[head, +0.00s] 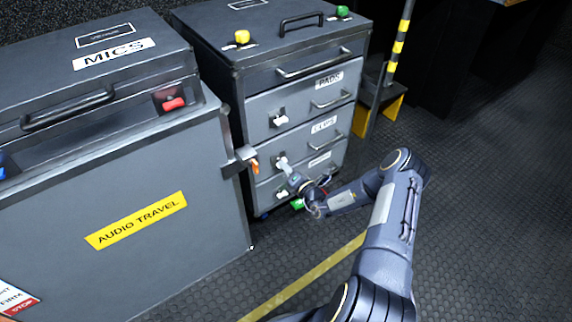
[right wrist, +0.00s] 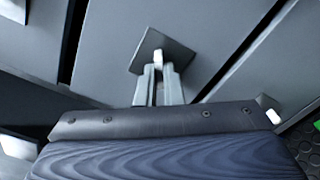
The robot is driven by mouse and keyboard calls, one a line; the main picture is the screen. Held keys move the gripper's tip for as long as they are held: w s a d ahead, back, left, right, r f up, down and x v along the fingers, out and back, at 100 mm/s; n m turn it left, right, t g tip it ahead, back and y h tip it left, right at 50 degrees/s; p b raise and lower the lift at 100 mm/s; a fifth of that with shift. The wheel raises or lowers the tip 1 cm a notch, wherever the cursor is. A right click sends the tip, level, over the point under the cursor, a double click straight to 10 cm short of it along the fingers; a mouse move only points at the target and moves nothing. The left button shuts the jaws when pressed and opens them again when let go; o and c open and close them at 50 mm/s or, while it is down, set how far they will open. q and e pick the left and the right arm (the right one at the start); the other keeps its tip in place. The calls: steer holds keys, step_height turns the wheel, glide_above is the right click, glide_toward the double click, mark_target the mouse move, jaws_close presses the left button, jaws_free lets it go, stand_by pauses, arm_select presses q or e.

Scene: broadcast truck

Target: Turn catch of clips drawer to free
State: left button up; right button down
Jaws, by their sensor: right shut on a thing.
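The clips drawer (head: 312,142) is the middle labelled drawer of the grey drawer case, and its front is closed. Its small white catch (head: 281,162) is at the left of that front. My right gripper (head: 287,171) reaches it from the front right. In the right wrist view, my right gripper's fingers (right wrist: 158,82) are shut on the white catch (right wrist: 158,57), which stands on a dark square plate (right wrist: 143,50). The fingers hide most of the catch, so its exact angle is hard to tell. My left gripper is not in view.
The pads drawer (head: 300,108) with its own white catch (head: 280,120) is above. Another drawer is below. The large mics case (head: 110,210) stands close on the left, with an orange latch (head: 254,166) near my gripper. Floor to the right is open.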

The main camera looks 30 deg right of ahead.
steer(key=shift+n+p, duration=1.9)
steer(key=shift+n, duration=3)
steer(key=c, duration=1.6)
jaws_free()
steer(key=shift+o, duration=0.2)
steer(key=shift+s, duration=0.1)
